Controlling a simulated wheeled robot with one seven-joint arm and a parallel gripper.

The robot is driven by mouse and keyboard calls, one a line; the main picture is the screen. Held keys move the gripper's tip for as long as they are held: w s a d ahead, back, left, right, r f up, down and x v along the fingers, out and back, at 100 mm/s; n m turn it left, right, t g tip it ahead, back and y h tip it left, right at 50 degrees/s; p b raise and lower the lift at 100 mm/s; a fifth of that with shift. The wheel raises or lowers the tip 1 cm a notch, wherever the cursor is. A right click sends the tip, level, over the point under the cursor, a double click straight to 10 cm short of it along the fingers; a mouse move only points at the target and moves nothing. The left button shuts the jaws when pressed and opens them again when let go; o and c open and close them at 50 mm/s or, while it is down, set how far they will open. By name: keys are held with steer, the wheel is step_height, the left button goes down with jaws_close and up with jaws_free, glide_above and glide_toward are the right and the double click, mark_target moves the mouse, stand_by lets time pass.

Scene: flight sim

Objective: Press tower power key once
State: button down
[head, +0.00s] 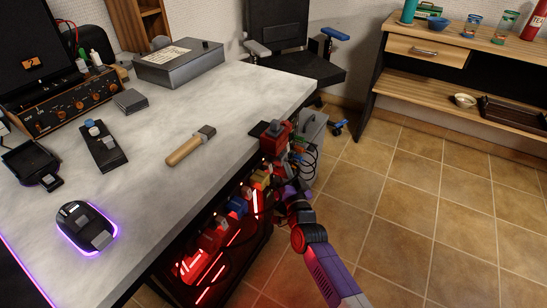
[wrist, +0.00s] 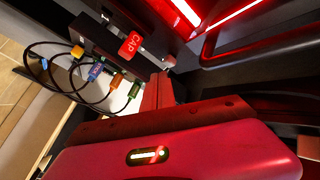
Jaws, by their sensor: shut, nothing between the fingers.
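The computer tower (head: 228,250) stands under the desk's front edge, with a dark frame, red glowing strips and coloured parts inside. Its red strips also show at the top of the wrist view (wrist: 226,14). My arm reaches up from the lower right to the tower's far end, by the desk corner. My gripper (wrist: 160,92) is shut and empty, close to dark casing in the wrist view. Its red body fills the bottom of that view. I cannot pick out the power key in either view, nor tell whether the fingers touch anything.
Black cables with coloured plugs (wrist: 95,72) and a red tag marked C4P (wrist: 131,46) are close to my gripper. The desk (head: 225,100) holds a wooden-handled tool (head: 190,146) and a glowing mouse (head: 85,228). The tiled floor (head: 430,210) on the right is clear.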

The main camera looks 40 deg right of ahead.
steer(key=shift+w+a, duration=0.1)
steer(key=shift+w, duration=0.15)
steer(key=shift+w+a, duration=0.15)
steer(key=shift+w, duration=0.3)
stand_by(0.7)
steer(key=shift+s, duration=0.15)
steer(key=shift+s+d, duration=0.25)
steer(key=shift+s, duration=0.45)
steer(key=shift+s+b, duration=0.1)
steer(key=shift+b, duration=0.2)
steer(key=s+b, duration=0.1)
steer(key=s+d+b, duration=0.1)
steer(key=s+b, duration=0.2)
steer(key=b, duration=0.1)
steer(key=shift+s+d, duration=0.25)
steer(key=shift+d, duration=0.1)
